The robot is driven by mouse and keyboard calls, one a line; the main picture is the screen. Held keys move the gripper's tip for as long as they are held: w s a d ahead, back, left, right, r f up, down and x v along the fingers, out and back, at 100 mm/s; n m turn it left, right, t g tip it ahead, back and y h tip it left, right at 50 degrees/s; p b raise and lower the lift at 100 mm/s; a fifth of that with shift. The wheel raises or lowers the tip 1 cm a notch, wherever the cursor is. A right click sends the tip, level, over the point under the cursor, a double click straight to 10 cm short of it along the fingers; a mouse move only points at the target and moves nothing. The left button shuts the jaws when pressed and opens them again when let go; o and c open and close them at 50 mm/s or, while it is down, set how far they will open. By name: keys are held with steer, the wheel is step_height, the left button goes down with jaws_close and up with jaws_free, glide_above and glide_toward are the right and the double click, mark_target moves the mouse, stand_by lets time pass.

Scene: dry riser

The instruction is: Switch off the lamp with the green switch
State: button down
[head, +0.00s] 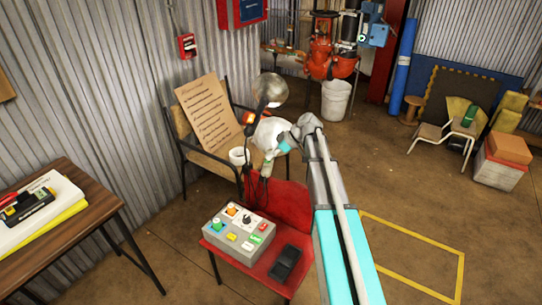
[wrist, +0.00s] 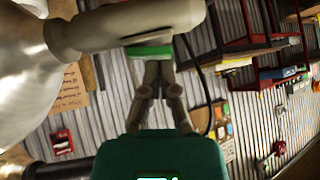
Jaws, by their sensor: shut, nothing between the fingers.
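A grey control box (head: 240,235) sits on a red chair (head: 213,243) in the head view. Its top carries a round green control (head: 217,226), an orange round part (head: 232,211), a dark knob (head: 247,219), and red, green and yellow pieces. My gripper (wrist: 158,68) is shut and empty in the wrist view, where the box does not show. In the head view my wrist is above and behind the box, apart from it; the fingertips are hard to make out there.
A black pedal-like object (head: 287,262) lies beside the box. A wooden table (head: 85,235) is at left. Open floor with a yellow outline (head: 415,240) lies right.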

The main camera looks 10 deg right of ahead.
steer(key=shift+s+f+t, duration=0.25)
steer(key=shift+s+t, duration=0.05)
steer(key=shift+w, duration=0.3)
steer(key=shift+w+d, duration=0.3)
steer(key=shift+w, duration=0.3)
steer(key=shift+r, duration=0.15)
steer(key=r+p, duration=0.4)
steer(key=shift+w, duration=0.35)
steer(key=p+v, duration=0.6)
steer(key=v, duration=0.4)
steer(key=shift+w+p, duration=0.35)
steer(key=shift+p, duration=0.05)
